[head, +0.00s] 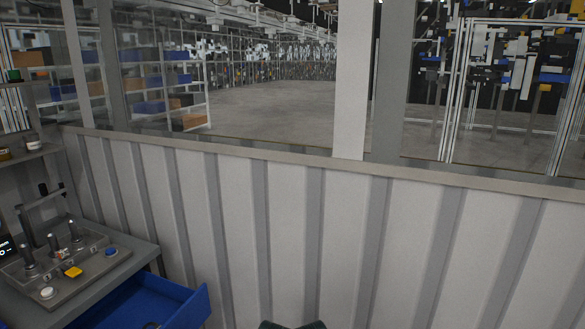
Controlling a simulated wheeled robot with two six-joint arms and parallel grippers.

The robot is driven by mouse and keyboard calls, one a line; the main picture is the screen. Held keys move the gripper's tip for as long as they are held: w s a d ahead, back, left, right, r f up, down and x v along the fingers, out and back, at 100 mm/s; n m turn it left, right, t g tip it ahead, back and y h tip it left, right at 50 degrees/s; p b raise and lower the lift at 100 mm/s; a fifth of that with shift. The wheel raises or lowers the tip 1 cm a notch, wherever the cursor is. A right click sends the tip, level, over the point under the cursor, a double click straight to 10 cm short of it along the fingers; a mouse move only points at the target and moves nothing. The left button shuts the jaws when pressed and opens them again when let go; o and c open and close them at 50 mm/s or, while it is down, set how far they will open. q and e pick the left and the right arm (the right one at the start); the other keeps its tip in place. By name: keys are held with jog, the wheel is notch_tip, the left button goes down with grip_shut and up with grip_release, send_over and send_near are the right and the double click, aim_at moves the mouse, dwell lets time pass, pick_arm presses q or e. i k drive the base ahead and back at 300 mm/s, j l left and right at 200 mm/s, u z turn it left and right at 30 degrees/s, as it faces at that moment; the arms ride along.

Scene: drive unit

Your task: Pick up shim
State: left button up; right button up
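I cannot make out a shim for certain in the head view. A workbench (150,249) stands at the lower left. On it is a grey panel (92,273) with upright dark rods, a yellow piece (73,272), a blue knob (111,252) and a white knob (47,292). A blue drawer (186,309) is pulled out below the bench top; only a bit of a dark item shows inside at the bottom edge. Neither gripper can be seen.
A ribbed grey wall (285,235) with a top ledge runs across in front of me. Windows above it show a hall with shelves of bins and machinery. Small containers (32,142) sit on a shelf at the left. A dark part, likely mine, shows at the bottom middle.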

aim_at(63, 252)
jog(key=u, duration=1.5)
jog(key=i+z, duration=0.1)
jog(key=z, duration=0.5)
jog(key=i+j+z, duration=0.6)
jog(key=j, duration=0.35)
jog(key=i+j, duration=0.3)
jog(key=j, duration=0.15)
jog(key=i+j, duration=0.25)
jog(key=j, duration=0.2)
